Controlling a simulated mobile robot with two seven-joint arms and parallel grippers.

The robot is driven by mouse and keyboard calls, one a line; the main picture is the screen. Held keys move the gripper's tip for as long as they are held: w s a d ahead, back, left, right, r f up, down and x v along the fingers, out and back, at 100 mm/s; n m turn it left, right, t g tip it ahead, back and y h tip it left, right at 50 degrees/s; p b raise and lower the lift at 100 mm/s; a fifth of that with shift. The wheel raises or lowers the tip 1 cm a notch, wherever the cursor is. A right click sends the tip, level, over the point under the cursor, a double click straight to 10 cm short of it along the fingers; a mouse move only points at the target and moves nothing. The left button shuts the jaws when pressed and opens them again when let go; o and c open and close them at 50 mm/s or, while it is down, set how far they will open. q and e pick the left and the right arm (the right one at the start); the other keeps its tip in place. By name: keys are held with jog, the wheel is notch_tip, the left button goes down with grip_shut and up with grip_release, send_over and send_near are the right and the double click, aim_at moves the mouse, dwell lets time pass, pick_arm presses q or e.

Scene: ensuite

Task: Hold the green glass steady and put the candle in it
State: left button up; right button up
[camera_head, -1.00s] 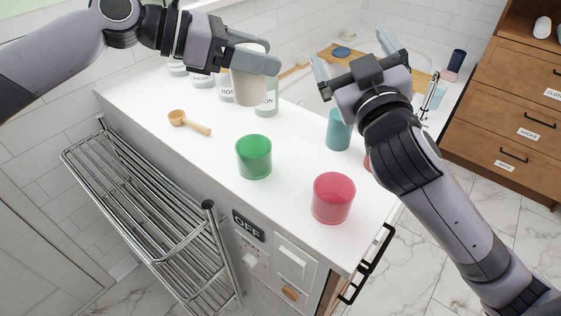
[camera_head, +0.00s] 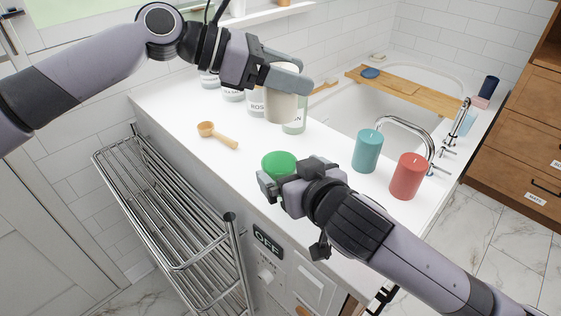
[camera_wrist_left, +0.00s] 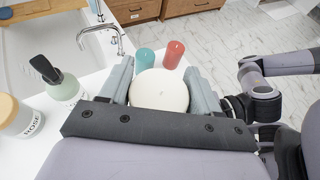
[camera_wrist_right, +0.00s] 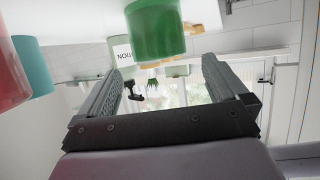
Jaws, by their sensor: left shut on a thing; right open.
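My left gripper (camera_head: 290,80) is shut on a wide cream candle (camera_head: 281,106), held above the counter near the bottles at the back. The candle (camera_wrist_left: 160,90) also shows between the fingers in the left wrist view. The green glass (camera_head: 278,163) stands on the counter, its lower part hidden by my right gripper (camera_head: 288,182). That gripper is open and close beside the glass. In the right wrist view, which looks upside down, the glass (camera_wrist_right: 155,32) is beyond the open fingers and at the top, not clearly between them.
A teal candle (camera_head: 367,151) and a red candle (camera_head: 407,177) stand on the right of the counter (camera_head: 180,118). A wooden scoop (camera_head: 217,135) lies left. Labelled bottles stand behind. A towel rack (camera_head: 165,215) runs along the front. My right arm hides the counter's near end.

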aim_at(273, 157)
jog(key=shift+x, duration=3.25)
